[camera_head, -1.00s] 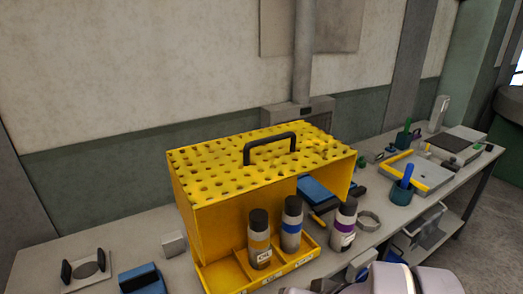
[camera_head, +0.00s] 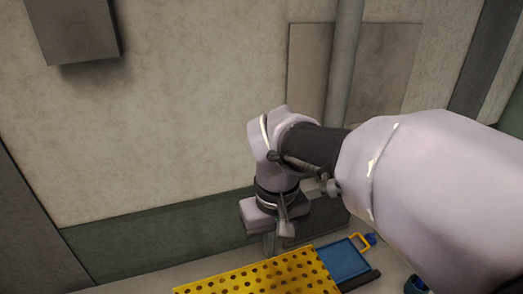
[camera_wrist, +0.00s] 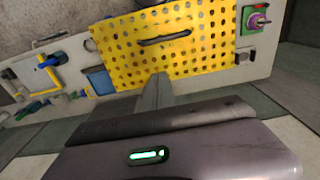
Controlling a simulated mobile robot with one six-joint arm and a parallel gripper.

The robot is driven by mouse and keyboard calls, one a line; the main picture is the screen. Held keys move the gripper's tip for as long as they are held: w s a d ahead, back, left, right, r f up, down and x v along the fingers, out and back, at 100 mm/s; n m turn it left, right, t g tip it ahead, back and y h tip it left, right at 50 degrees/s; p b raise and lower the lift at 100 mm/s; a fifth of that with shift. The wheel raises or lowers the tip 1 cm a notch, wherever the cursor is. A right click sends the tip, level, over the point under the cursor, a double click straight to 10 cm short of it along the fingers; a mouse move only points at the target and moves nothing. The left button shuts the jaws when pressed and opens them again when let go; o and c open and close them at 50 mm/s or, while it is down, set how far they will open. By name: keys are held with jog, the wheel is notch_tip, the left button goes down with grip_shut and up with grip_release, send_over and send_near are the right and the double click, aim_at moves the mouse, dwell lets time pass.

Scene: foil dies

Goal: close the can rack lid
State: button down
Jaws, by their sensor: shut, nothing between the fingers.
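The can rack's yellow perforated panel (camera_head: 268,276) shows at the bottom edge of the head view, cut off by the frame. In the wrist view the same panel (camera_wrist: 200,58) fills the upper middle, with its black handle (camera_wrist: 164,38) across it. The rack's cans and front are out of sight now. My gripper (camera_head: 270,248) hangs at the panel's far edge in the head view. In the wrist view my gripper (camera_wrist: 155,92) is shut and empty, its fingers overlapping the panel's near edge. I cannot tell whether they touch it.
A blue flat item (camera_head: 343,262) with a yellow handle lies right of the panel. A dark green cup (camera_head: 415,286) is farther right. In the wrist view a green block with a purple knob (camera_wrist: 258,20) sits beside the panel. The wall is close behind the bench.

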jog(key=s+f, duration=0.1)
jog(key=f, duration=0.3)
jog(key=s+f, duration=0.1)
jog(key=f, duration=0.3)
jog(key=f+b, duration=0.1)
jog(key=f, duration=0.4)
jog(key=shift+s+a, duration=0.15)
jog(key=shift+s, duration=0.25)
jog(key=shift+s+f, duration=0.1)
jog(key=shift+f, duration=0.1)
jog(key=shift+f, duration=0.1)
